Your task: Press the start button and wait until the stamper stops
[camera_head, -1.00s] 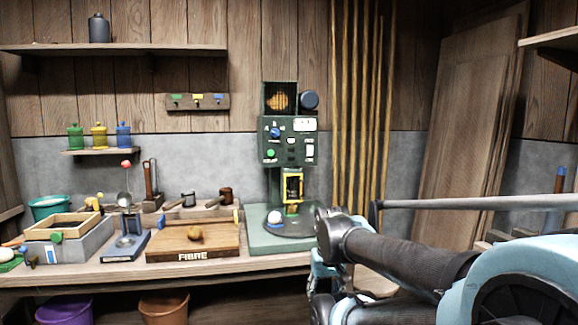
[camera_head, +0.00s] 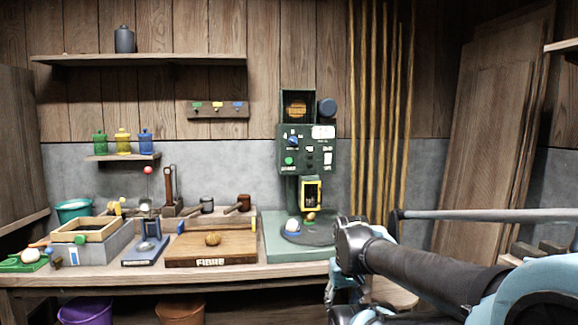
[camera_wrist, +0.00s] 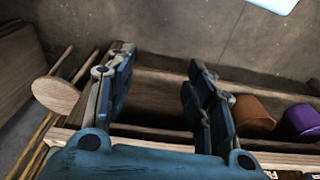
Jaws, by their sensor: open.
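The stamper (camera_head: 309,150) is a dark green machine at the right part of the bench. Its panel carries a round green button (camera_head: 289,161), a blue knob (camera_head: 293,141) and small labels too small to read surely. A yellow-framed window (camera_head: 311,195) sits below the panel, above a round dark plate (camera_head: 308,234) with a white ball-like piece (camera_head: 292,225) on its left. My gripper (camera_wrist: 155,95) is open and empty in the wrist view, pointing down near the bench front. In the head view my arm is right of and in front of the stamper, apart from it.
A wooden board marked FIBRE (camera_head: 211,248), a grey box with a wooden frame (camera_head: 90,237) and small tools stand left on the bench. Purple (camera_head: 86,312) and brown (camera_head: 180,311) buckets are below. Tall yellow poles (camera_head: 380,110) lean at the wall. A round stool (camera_wrist: 56,95) shows in the wrist view.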

